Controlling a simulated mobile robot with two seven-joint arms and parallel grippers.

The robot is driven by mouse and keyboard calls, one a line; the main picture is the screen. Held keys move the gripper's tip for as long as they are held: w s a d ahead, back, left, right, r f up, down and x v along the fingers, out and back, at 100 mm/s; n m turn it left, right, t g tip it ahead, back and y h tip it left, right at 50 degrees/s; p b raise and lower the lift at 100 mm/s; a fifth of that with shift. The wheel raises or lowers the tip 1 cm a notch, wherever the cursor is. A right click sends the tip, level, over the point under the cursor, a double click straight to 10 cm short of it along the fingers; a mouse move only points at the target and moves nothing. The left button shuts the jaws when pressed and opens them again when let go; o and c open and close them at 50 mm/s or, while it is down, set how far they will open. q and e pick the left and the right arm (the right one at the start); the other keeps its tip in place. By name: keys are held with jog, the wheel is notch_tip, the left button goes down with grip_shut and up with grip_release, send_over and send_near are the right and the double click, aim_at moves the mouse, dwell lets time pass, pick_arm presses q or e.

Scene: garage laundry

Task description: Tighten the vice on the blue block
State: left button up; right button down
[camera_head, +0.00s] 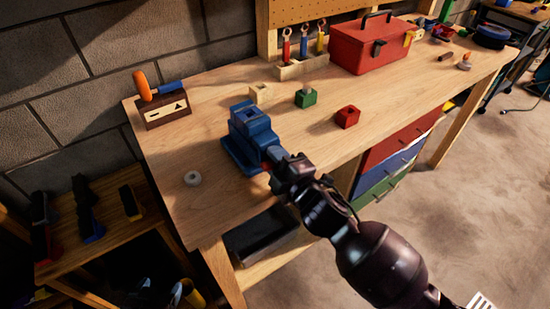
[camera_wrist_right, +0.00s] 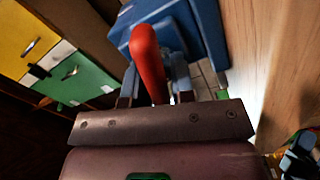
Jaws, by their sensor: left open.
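The blue vice (camera_head: 247,132) stands on the workbench near its front edge, left of the middle; its blue body also fills the top of the right wrist view (camera_wrist_right: 205,35). I cannot clearly tell the blue block from the vice's own blue parts. The vice's red handle (camera_wrist_right: 147,60) points towards the right wrist camera. My right gripper (camera_head: 279,163) is at the front of the vice. In the right wrist view its fingers (camera_wrist_right: 155,84) are on both sides of the handle and appear closed on it. My left gripper is not in view.
Coloured drawers (camera_head: 388,160) are under the bench.

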jog(key=shift+r+m+p, duration=0.2)
jog(key=shift+m+p, duration=0.6)
jog(key=shift+m, duration=0.3)
jog(key=shift+m+p, duration=0.75)
jog(key=shift+m, duration=0.45)
jog(key=shift+f+m+p, duration=0.15)
jog(key=shift+m+p, duration=0.15)
jog(key=shift+m, duration=0.3)
jog(key=c, duration=1.1)
grip_release()
jog(key=shift+d, duration=0.1)
